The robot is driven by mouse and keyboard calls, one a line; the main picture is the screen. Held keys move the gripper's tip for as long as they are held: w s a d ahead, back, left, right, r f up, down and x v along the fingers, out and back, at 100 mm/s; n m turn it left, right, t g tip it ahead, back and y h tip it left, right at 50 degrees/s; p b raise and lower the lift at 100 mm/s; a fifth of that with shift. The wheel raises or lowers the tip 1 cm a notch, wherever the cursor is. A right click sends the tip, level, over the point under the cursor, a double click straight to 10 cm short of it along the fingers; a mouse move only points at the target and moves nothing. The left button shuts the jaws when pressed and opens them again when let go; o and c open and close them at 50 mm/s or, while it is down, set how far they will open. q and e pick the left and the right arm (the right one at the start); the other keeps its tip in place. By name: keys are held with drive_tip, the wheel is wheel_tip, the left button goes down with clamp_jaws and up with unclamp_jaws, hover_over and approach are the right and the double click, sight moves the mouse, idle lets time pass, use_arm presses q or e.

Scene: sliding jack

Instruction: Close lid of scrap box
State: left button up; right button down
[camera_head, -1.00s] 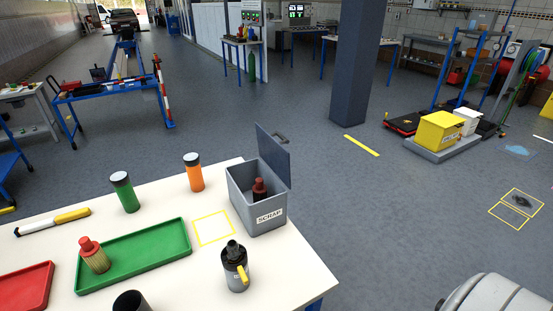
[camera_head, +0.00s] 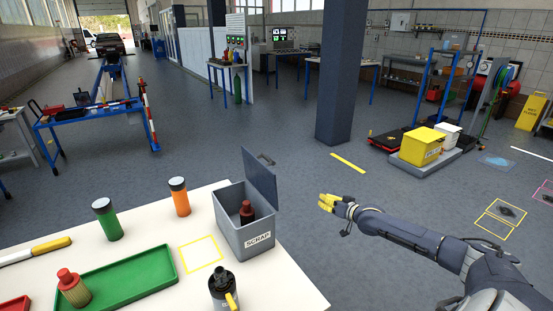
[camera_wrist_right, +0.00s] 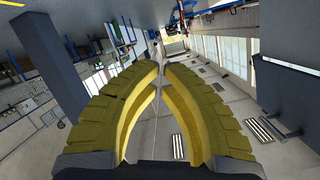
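The grey scrap box (camera_head: 230,225) stands at the right end of the white table, with a SCRAP label on its front. Its lid (camera_head: 261,181) is open and stands up, tilted slightly, along the box's right side, with a dark handle at its top edge. A red and dark part (camera_head: 246,212) sits inside. My right gripper (camera_head: 323,203) is out over the floor, to the right of the lid and apart from it. In the right wrist view, its yellow fingers (camera_wrist_right: 162,68) meet at the tips with nothing between them. My left gripper is not in view.
A dark canister with a yellow handle (camera_head: 222,290) stands in front of the box. Green (camera_head: 107,220) and orange (camera_head: 179,197) containers and a green tray (camera_head: 115,280) are to its left. The yellow-outlined square (camera_head: 201,254) is empty.

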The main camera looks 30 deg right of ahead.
drive_tip(key=a+r+m+t+y, duration=0.2)
drive_tip(key=a+r+m, duration=0.35)
drive_tip(key=r, duration=0.35)
drive_tip(key=a+r+m+t+y, duration=0.1)
drive_tip(key=a+r+m+y, duration=0.1)
drive_tip(key=a+r+m, duration=0.6)
drive_tip(key=d+r+x, duration=0.1)
drive_tip(key=r+x, duration=0.1)
drive_tip(key=x, duration=0.8)
drive_tip(key=shift+w, duration=0.3)
drive_tip(key=shift+d, duration=0.1)
drive_tip(key=shift+a+r+n, duration=0.25)
drive_tip(key=shift+a, duration=0.65)
drive_tip(key=shift+a, duration=0.1)
